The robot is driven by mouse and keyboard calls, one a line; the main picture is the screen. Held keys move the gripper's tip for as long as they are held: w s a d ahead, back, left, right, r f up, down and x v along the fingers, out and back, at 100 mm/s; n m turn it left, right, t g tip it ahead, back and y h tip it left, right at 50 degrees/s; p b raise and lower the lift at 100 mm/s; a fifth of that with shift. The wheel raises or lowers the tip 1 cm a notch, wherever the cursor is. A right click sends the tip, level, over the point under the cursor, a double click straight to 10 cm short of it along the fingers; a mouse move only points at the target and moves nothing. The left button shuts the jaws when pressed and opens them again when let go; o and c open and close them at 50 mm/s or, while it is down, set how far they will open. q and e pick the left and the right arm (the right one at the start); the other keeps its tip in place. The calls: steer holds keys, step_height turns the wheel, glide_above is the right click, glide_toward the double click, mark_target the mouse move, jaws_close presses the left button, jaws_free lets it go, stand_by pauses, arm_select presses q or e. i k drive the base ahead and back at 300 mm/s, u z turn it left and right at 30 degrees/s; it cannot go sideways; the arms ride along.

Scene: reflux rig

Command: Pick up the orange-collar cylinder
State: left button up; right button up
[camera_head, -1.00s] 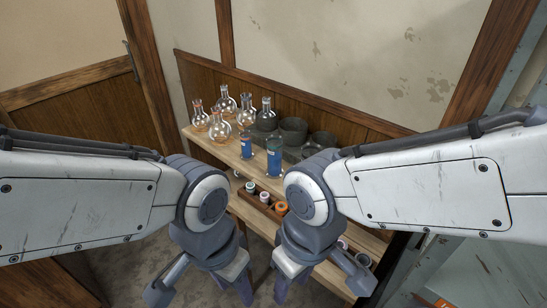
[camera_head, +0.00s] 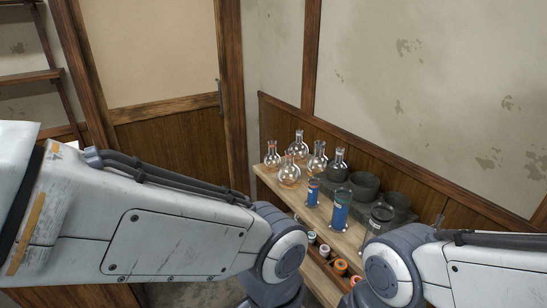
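I cannot tell which has an orange collar. My left and right arms reach in from both sides, in front of the shelf. Both grippers' fingertips lie below the picture's edge, so neither gripper is visible.
Several round glass flasks (camera_head: 289,171) crowd the shelf's back left. The shelf's bare front strip (camera_head: 320,222) is narrow. A panelled wall (camera_head: 420,204) closes off the back.

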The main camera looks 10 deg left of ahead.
mark_target(312, 202)
steer(key=k, duration=0.6)
steer(key=u, duration=0.9)
steer(key=i, duration=1.05)
steer(key=z, duration=0.6)
steer(key=i, duration=0.55)
steer(key=z, duration=0.6)
